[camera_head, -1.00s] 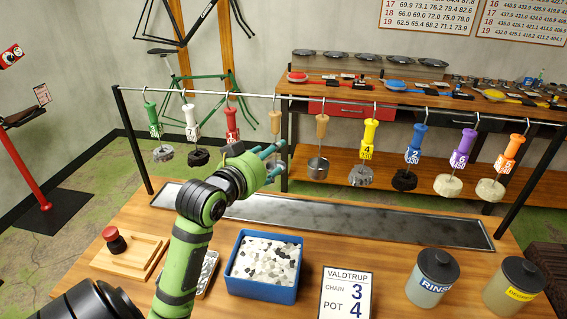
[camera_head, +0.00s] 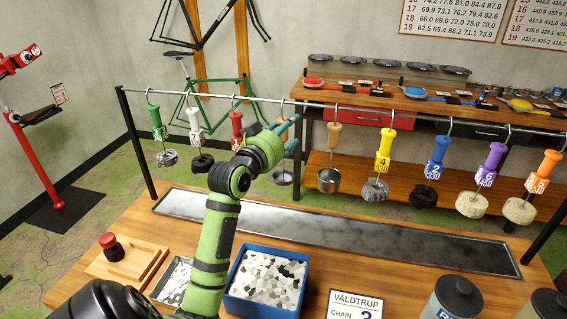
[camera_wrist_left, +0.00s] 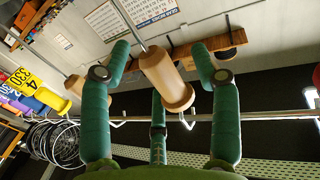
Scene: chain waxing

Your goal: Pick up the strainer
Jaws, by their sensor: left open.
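Two tools with plain wooden handles hang from the rail in the head view. One (camera_head: 283,178), a shallow metal bowl on a thin rod, hangs behind my left gripper (camera_head: 292,130), which partly hides its handle. The other (camera_head: 329,180) has a deeper metal cup and hangs to its right. I cannot tell for certain which is the strainer. In the left wrist view, the wooden handle (camera_wrist_left: 167,80) of the nearer tool stands between the open green fingers, and the second wooden handle (camera_wrist_left: 72,88) is to the left. No finger is clearly closed on it. My right gripper is out of view.
The rail (camera_head: 400,119) also carries several coloured, numbered handles with hanging chains, on both sides. Below are a long metal tray (camera_head: 340,236), a blue box (camera_head: 232,292) of white pellets, a red button (camera_head: 110,243) and a rinse jar (camera_head: 452,300). A bench stands behind.

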